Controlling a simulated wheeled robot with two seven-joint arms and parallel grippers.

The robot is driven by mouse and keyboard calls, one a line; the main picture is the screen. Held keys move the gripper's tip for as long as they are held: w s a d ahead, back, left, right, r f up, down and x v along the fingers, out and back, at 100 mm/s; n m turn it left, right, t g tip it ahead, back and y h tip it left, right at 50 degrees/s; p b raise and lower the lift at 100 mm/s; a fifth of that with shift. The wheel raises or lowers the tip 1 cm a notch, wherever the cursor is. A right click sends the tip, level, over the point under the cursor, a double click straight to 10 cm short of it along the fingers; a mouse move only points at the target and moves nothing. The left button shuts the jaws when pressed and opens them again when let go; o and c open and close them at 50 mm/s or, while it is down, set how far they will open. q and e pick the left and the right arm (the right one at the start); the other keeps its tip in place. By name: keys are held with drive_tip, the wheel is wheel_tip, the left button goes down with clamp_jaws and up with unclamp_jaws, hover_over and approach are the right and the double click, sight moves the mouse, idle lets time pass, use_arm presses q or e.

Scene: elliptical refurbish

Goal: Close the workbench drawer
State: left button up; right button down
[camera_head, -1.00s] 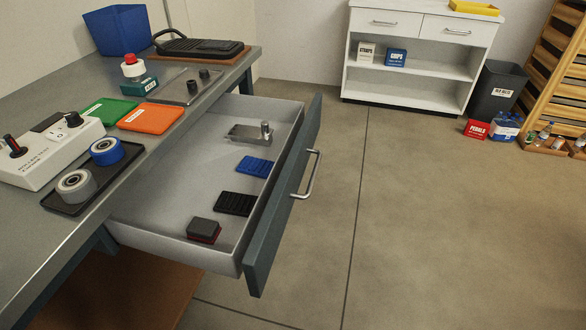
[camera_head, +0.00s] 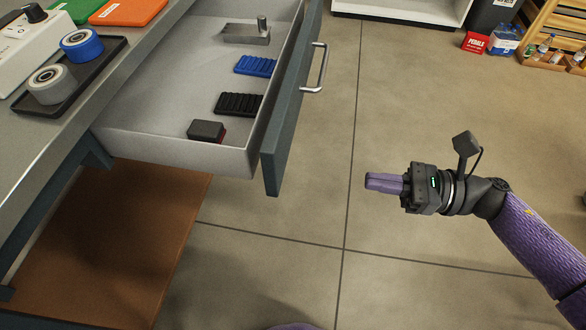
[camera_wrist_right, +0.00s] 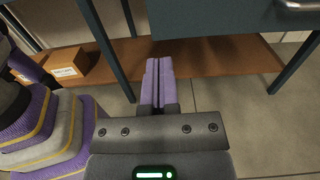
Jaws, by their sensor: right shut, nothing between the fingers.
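The workbench drawer (camera_head: 122,143) is pulled well out of the workbench (camera_head: 75,115). Its dark front panel (camera_head: 287,125) carries a metal handle (camera_head: 318,70). Inside lie a metal block (camera_head: 245,36), a blue ribbed pad (camera_head: 256,65), a black ribbed pad (camera_head: 239,104) and a dark red-and-black block (camera_head: 206,131). My right gripper (camera_head: 370,182) is shut and empty, to the right of the drawer front and apart from it. In the right wrist view its closed purple fingers (camera_wrist_right: 157,84) point toward the bench's lower shelf; the drawer front (camera_wrist_right: 205,18) shows above. My left gripper is not in view.
A black tray (camera_head: 110,60) with two rollers sits on the bench top. A brown lower shelf (camera_head: 110,240) lies under the drawer. A cardboard box (camera_wrist_right: 68,66) is on the shelf in the wrist view. The floor (camera_head: 410,90) right of the drawer is clear.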

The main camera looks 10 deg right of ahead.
sight(280, 166)
drive_tip(key=b+x, duration=0.1)
drive_tip(key=x, duration=1)
drive_tip(key=shift+w+a, duration=0.15)
drive_tip(key=shift+a, duration=0.15)
drive_tip(key=shift+w+a, duration=0.2)
drive_tip(key=shift+a, duration=0.3)
drive_tip(key=shift+a, duration=0.1)
